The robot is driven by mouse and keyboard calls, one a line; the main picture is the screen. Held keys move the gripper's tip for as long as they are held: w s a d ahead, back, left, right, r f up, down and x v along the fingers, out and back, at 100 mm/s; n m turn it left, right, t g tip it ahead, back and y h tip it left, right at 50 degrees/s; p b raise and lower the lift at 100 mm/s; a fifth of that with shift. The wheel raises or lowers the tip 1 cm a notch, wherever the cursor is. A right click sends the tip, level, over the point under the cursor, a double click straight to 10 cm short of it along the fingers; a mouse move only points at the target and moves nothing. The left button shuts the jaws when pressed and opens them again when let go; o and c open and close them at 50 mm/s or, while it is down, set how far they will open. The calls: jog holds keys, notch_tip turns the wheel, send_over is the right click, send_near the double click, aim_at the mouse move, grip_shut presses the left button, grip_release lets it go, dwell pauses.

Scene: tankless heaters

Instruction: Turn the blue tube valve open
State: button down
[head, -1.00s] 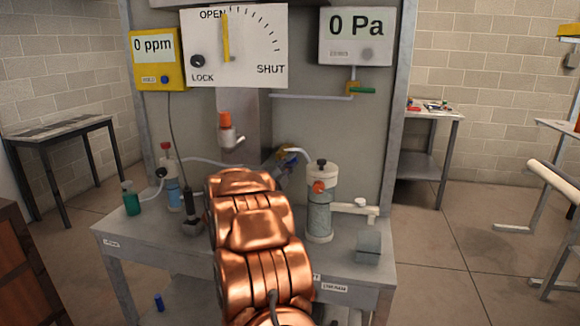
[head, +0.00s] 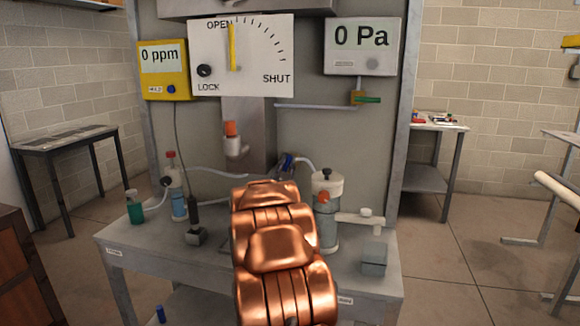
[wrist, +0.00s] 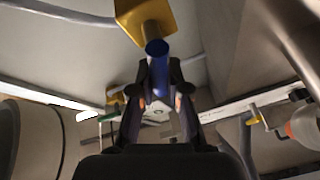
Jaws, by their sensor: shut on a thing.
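The blue tube valve handle (wrist: 157,62) shows in the wrist view, attached to a brass-yellow valve body (wrist: 138,14) at the top. The two dark fingers of my gripper (wrist: 158,78) stand on either side of the handle and are shut on it. In the head view a small blue part (head: 287,161) shows just beyond my copper arm, beside a pale tube. The arm hides most of the valve and the gripper there, so I cannot tell the handle's exact angle.
A canister with an orange knob (head: 328,210) stands right of my arm on the grey bench (head: 125,250). Left are a blue-liquid bottle (head: 178,205) and a green bottle (head: 135,208). The dial (head: 242,55) points near OPEN; the pressure display (head: 362,46) reads 0 Pa.

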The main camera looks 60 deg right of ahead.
jog(key=shift+w+a+n+t+y, duration=0.15)
jog(key=shift+n+t+y, duration=0.2)
jog(key=shift+n, duration=0.55)
jog(key=shift+w+d+n+t+y, duration=0.15)
jog(key=shift+n+t, duration=0.3)
jog(key=shift+n, duration=0.45)
jog(key=shift+w+a+n+t+y, duration=0.15)
jog(key=shift+n+t+y, duration=0.2)
jog(key=shift+n, duration=0.55)
jog(key=shift+t, duration=0.25)
jog(key=c, duration=1.1)
grip_release()
jog(key=shift+c, duration=0.2)
jog(key=shift+w, duration=0.1)
jog(key=shift+a, duration=0.1)
jog(key=v, duration=0.7)
jog(key=shift+a, duration=0.1)
